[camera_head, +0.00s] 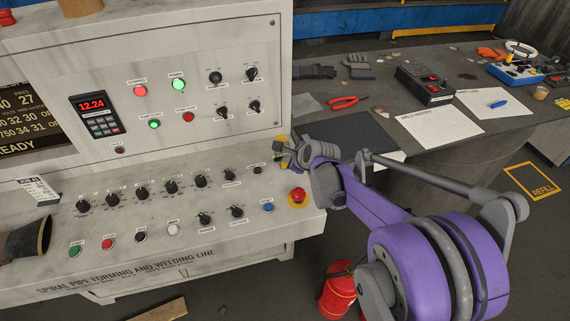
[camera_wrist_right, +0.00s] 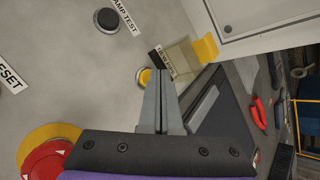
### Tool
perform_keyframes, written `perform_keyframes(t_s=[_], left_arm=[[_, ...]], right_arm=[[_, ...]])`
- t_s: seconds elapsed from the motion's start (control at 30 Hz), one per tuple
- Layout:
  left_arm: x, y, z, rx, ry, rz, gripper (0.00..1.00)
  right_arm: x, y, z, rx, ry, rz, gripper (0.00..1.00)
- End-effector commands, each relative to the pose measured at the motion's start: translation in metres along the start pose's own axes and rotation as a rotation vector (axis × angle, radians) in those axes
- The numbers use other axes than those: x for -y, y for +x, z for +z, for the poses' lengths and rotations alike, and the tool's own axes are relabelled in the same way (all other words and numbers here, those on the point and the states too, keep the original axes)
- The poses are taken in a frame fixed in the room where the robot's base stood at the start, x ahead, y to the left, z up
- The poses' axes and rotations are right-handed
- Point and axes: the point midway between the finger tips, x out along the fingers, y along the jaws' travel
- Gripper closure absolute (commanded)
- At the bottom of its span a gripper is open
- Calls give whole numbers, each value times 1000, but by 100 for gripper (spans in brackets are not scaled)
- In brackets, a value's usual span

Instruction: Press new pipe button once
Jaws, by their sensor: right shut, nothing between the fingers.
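The new pipe button is a small yellow button (camera_wrist_right: 144,77) beside a dark label (camera_wrist_right: 166,62) in the right wrist view. A clear flap (camera_wrist_right: 184,60) with a yellow end piece (camera_wrist_right: 206,48) stands beside it; the button itself appears uncovered. In the head view, the button is hidden by my right gripper (camera_head: 284,153), at the console's right end. In the right wrist view, the fingertips (camera_wrist_right: 161,72) are shut and empty, just to the right of the button in the picture. I cannot tell whether they touch it. My left gripper is not in view.
A red emergency stop (camera_head: 298,195) with a yellow ring sits close to my right gripper. A black lamp test button (camera_wrist_right: 107,20) and a blue button (camera_head: 268,207) are also near. A grey table (camera_head: 400,180) with tools and papers stands to the right.

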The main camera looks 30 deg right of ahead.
Motion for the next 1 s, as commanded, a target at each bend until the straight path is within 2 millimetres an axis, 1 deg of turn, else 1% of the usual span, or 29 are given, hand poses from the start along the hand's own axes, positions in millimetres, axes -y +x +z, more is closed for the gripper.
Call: perform_keyframes(t_s=[1.0], left_arm=[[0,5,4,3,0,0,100]], right_arm=[[-4,5,-4,0,0,0,100]])
